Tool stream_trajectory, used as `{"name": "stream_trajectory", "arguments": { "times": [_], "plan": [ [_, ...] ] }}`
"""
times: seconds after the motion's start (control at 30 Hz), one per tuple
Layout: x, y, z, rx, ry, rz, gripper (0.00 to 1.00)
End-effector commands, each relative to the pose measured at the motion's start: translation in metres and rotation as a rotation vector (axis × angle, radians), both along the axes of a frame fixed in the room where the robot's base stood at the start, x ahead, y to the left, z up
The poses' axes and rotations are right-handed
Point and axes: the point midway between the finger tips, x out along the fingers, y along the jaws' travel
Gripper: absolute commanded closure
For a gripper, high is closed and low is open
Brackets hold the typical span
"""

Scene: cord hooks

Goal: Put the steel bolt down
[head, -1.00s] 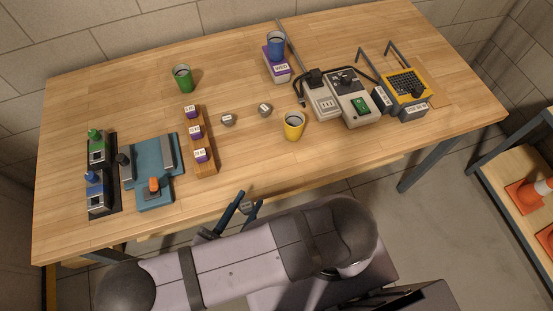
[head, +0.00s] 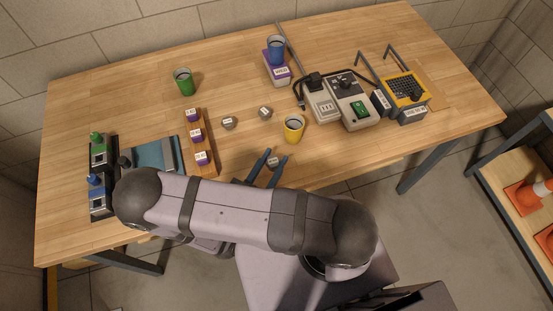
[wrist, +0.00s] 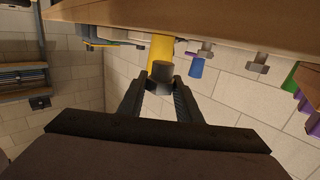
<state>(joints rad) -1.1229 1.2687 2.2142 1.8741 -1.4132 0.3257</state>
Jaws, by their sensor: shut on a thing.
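My gripper (head: 273,158) is shut on a grey bolt (head: 273,162) near the table's front edge, in front of the yellow mug. In the wrist view, the bolt (wrist: 160,79) sits between the fingertips of my gripper (wrist: 161,84), its dark round head toward the camera. Two more grey bolts stand apart on the table, one (head: 228,123) right of the wooden rack and one (head: 265,112) left of the yellow mug (head: 293,129). The labels on the bolts are too small to read.
A wooden rack (head: 210,166) with purple labelled blocks stands to the left. A green mug (head: 184,82) and a blue mug (head: 275,49) on a purple box are farther back. Grey devices (head: 350,104) fill the right.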

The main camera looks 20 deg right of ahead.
Motion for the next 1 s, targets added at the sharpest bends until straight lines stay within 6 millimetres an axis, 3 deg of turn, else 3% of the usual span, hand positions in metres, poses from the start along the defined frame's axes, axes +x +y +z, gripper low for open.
{"name": "stream_trajectory", "arguments": {
  "times": [0.37,0.43,0.6,1.0],
  "plan": [
    [0.016,-0.019,0.000,0.000,0.002,-0.006,0.93],
    [0.015,-0.016,-0.018,0.000,0.001,0.000,0.93],
    [0.015,-0.016,-0.032,-0.001,0.001,0.000,0.93],
    [0.015,-0.016,-0.033,0.000,0.000,0.000,0.93]
  ]
}}
